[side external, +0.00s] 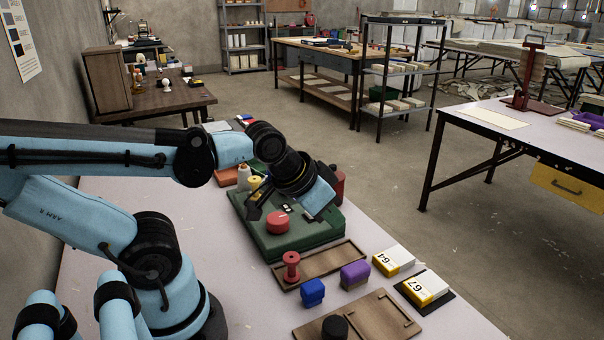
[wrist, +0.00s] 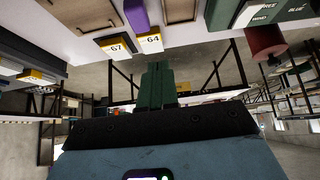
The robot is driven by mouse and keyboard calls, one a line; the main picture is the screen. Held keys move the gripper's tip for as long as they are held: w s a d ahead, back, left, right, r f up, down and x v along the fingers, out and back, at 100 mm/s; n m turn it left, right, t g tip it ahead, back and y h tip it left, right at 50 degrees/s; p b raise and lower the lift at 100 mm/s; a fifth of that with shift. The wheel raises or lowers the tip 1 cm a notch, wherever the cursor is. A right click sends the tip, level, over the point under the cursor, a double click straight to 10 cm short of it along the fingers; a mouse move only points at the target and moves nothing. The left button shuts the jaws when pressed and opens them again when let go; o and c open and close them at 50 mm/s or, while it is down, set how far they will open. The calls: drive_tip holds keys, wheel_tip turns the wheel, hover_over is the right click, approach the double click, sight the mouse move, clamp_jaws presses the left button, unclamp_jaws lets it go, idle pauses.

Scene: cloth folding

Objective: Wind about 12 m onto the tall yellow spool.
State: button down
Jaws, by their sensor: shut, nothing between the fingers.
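My gripper shows in the wrist view (wrist: 158,66), its two dark green fingers together with nothing between them. In the side view my wrist hangs above the green machine (side external: 275,240), and the fingertips are hard to make out there. A yellow spool-like thing (side external: 254,183) stands behind the machine, partly hidden by my wrist, beside a whitish cone (side external: 243,175). I cannot tell whether it is the tall yellow spool, or see any line wound on it. A round red part (side external: 278,222) sits on top of the machine.
In front of the machine are a red spool (side external: 291,268) in a wooden tray (side external: 325,264), a blue block (side external: 313,292) and a purple one (side external: 354,275). Cards 64 (side external: 393,261) and 67 (side external: 425,288) lie to the right. Bare table shows at the left front.

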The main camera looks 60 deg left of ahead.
sight(277, 218)
idle(0.4)
drive_tip(key=c, duration=1.7)
unclamp_jaws()
drive_tip(key=shift+o, duration=1.3)
drive_tip(key=shift+a+n, duration=0.3)
drive_tip(key=shift+a, duration=0.15)
drive_tip(key=o, duration=0.7)
drive_tip(key=a+r+n+g+y, duration=0.1)
drive_tip(key=a+n+g, duration=0.2)
drive_tip(key=a+n, duration=0.2)
drive_tip(key=shift+s+a+r+g, duration=0.25)
drive_tip(key=shift+s+a+g, duration=0.2)
drive_tip(key=shift+a, duration=0.6)
drive_tip(key=o, duration=0.4)
drive_tip(key=s+a+n+g, duration=0.1)
drive_tip(key=a+n, duration=0.1)
drive_tip(key=s+a+r+n+g, duration=0.1)
drive_tip(key=a, duration=0.1)
drive_tip(key=s+a+n+g+h, duration=0.1)
drive_tip(key=a+n, duration=0.1)
drive_tip(key=a, duration=0.1)
drive_tip(key=shift+r+n, duration=0.25)
drive_tip(key=shift+n, duration=0.05)
drive_tip(key=shift+c, duration=0.2)
drive_tip(key=shift+d+f, duration=0.1)
drive_tip(key=shift+f, duration=5.85)
drive_tip(key=c, duration=1)
